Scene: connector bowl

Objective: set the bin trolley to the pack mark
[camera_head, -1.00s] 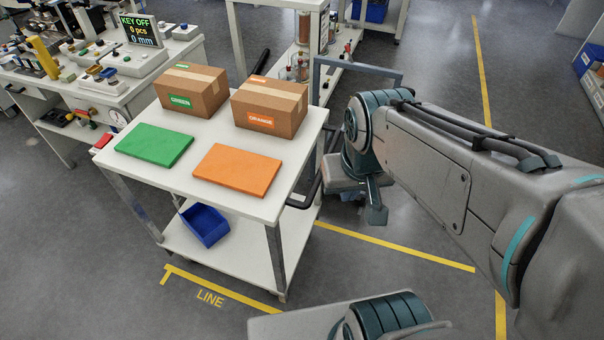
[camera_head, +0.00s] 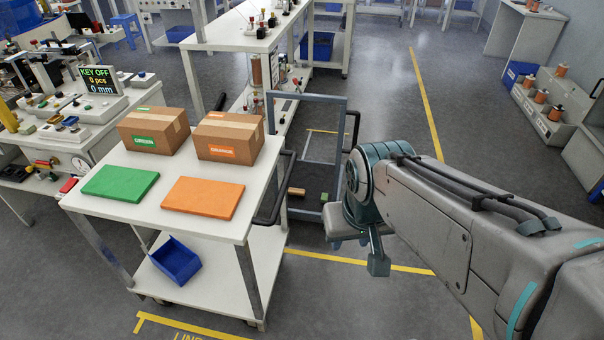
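A white two-level trolley (camera_head: 110,210) stands at the left. A blue bin (camera_head: 176,262) sits on its lower shelf. Its black handle (camera_head: 277,190) is on the right side. A yellow floor mark (camera_head: 190,328) lies by its front; its lettering is cut off at the lower edge. No mark reading "pack" can be made out. My arm reaches in from the right. Its end, with my gripper (camera_head: 377,262), hangs to the right of the handle, apart from it. The fingers cannot be made out clearly, so open or shut cannot be told.
A grey-framed cart (camera_head: 270,120) stands behind my arm's end. Benches crowd the left. Open floor (camera_head: 385,60) lies behind, with yellow lines.

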